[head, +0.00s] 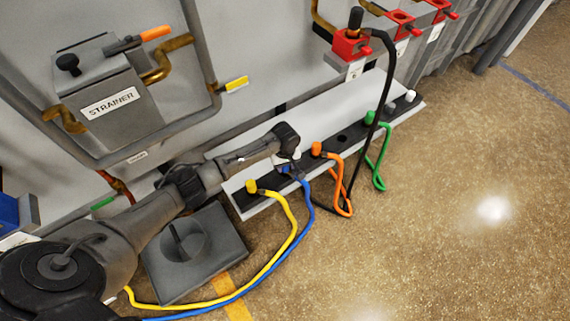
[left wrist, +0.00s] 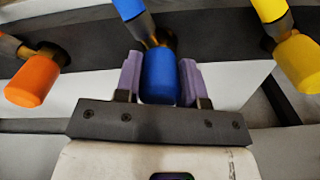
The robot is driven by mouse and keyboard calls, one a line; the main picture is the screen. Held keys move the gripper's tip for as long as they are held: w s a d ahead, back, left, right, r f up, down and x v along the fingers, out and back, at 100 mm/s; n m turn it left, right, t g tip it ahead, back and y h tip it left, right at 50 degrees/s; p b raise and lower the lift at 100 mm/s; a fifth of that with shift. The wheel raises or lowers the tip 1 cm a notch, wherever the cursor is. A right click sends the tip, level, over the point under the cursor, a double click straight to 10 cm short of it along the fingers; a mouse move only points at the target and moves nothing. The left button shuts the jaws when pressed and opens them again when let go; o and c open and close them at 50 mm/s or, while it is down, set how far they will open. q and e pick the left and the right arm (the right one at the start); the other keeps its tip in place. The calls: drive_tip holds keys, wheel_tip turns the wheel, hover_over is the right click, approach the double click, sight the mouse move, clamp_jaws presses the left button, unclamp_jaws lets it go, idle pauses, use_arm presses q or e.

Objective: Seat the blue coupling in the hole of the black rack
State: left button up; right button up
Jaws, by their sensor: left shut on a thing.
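My left gripper (head: 288,166) is at the black rack (head: 356,130), between the yellow coupling and the orange coupling. Its purple fingers are shut on the blue coupling (left wrist: 159,76), one on each side, as the left wrist view shows. The blue hose (left wrist: 127,7) runs off past the top of that view. The coupling's brass end is at the dark rack strip (left wrist: 222,45). I cannot tell whether it is in the hole or just above it, since the coupling and gripper hide the hole. My right gripper is not in view.
The yellow coupling (head: 251,187), orange coupling (head: 316,149) and green coupling (head: 369,117) stand along the rack with looping hoses. An empty hole (head: 343,138) shows between orange and green. Red valve blocks (head: 351,45) are above. The floor (head: 460,160) at right is clear.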

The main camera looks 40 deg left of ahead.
use_arm(q)
drive_tip(key=shift+f, duration=0.25)
idle(0.7)
drive_tip(key=o, duration=1.1)
drive_tip(key=shift+o, duration=0.2)
wheel_tip(320, 180, up, 12)
drive_tip(key=p, duration=0.7)
drive_tip(key=shift+r+p, duration=0.35)
drive_tip(key=shift+r, duration=0.5)
